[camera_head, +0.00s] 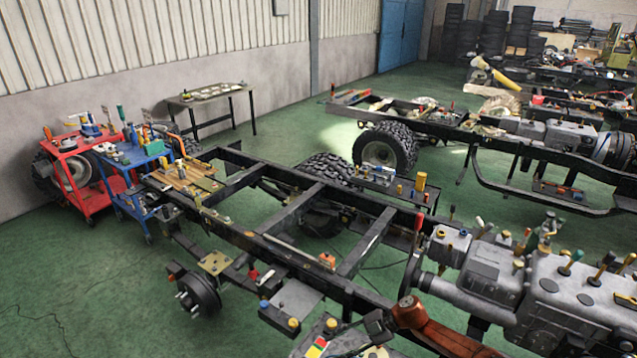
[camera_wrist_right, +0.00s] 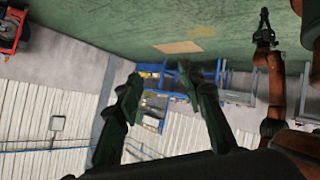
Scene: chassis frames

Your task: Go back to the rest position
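My right gripper (camera_wrist_right: 162,80) fills the middle of the right wrist view. Its two dark green fingers are spread apart, with nothing between them. That view is turned over, with the floor at the top and the wall below. My other arm, orange-brown, shows at its right side; the left gripper (camera_wrist_right: 265,32) at its end is small and dark, and its opening is unclear. In the head view an orange-brown arm link (camera_head: 440,330) shows at the bottom edge, over the near chassis.
The near chassis frame (camera_head: 265,245), with an engine (camera_head: 560,290) and several loose tools and parts, fills the foreground. A red cart (camera_head: 85,175) and a blue cart (camera_head: 130,155) stand left. A second chassis (camera_head: 500,145) lies behind. Green floor (camera_head: 300,125) is clear toward the wall.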

